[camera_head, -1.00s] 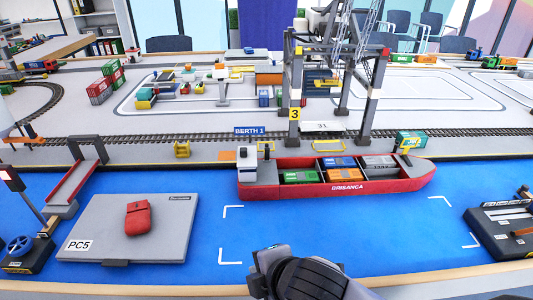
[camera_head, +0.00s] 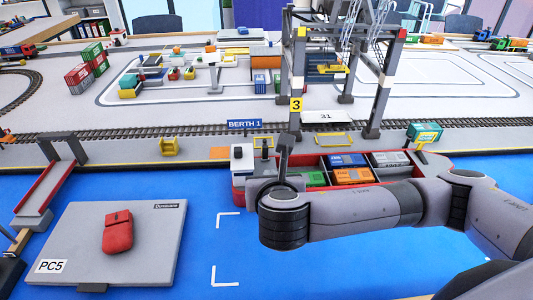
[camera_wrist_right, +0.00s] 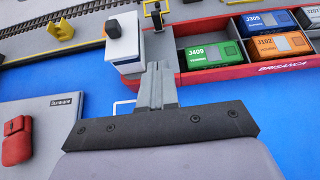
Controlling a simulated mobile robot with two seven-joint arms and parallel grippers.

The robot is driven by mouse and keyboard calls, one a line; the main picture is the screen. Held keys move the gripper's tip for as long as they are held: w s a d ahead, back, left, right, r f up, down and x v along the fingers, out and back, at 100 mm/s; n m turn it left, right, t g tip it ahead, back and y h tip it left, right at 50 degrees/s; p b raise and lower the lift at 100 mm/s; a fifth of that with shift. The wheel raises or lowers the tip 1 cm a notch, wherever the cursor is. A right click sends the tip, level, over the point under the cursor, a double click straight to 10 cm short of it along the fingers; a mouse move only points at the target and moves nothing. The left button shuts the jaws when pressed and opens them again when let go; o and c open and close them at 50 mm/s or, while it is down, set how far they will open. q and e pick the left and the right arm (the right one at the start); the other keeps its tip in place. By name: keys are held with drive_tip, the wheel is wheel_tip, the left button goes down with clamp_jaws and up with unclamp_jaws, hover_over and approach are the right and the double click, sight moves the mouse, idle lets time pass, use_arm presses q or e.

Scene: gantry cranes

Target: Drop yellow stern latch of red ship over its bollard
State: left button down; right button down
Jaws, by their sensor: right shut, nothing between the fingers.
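The red ship (camera_head: 428,157) floats by the quay, its white bridge (camera_head: 243,157) at the left end; its deck also shows in the wrist view (camera_wrist_right: 190,76). Next to the bridge a dark post (camera_head: 264,143) rises, with a small yellow part (camera_wrist_right: 155,8) at its top in the wrist view. I take this for the stern latch; whether it is around a bollard I cannot tell. My right gripper (camera_head: 286,138) is shut and empty over the ship's stern; its fingers (camera_wrist_right: 156,68) appear in front of the deck. They hide part of the stern. My left gripper is not in view.
Green, blue and orange containers (camera_head: 352,175) fill the hold to the right. A crane (camera_head: 297,85) stands behind the ship. A yellow fitting (camera_head: 169,147) sits on the quay to the left. A grey PC5 platform (camera_head: 75,225) with a red object (camera_head: 117,232) lies front left.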

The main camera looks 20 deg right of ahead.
sight(265, 146)
drive_tip(key=b+x, duration=0.1)
drive_tip(key=x, duration=0.6)
drive_tip(key=shift+w+d+f, duration=0.1)
drive_tip(key=shift+w+f, duration=0.15)
drive_tip(key=shift+w, duration=0.05)
drive_tip(key=shift+w+d+r, duration=0.15)
drive_tip(key=shift+w+r, duration=0.05)
drive_tip(key=shift+w, duration=0.4)
drive_tip(key=shift+w+d+r, duration=0.15)
drive_tip(key=shift+w+r, duration=0.05)
drive_tip(key=shift+w, duration=0.4)
drive_tip(key=shift+w+d+r, duration=0.2)
drive_tip(key=shift+w, duration=0.5)
drive_tip(key=p, duration=0.2)
drive_tip(key=r+g+p, duration=0.1)
drive_tip(key=p, duration=0.2)
drive_tip(key=shift+w, duration=0.25)
drive_tip(key=shift+w+d+r+p, duration=0.1)
drive_tip(key=shift+r+p, duration=0.05)
drive_tip(key=shift+p, duration=0.35)
drive_tip(key=p, duration=0.2)
drive_tip(key=shift+w+d+p, duration=0.1)
drive_tip(key=shift+w+p, duration=0.2)
drive_tip(key=shift+w, duration=0.2)
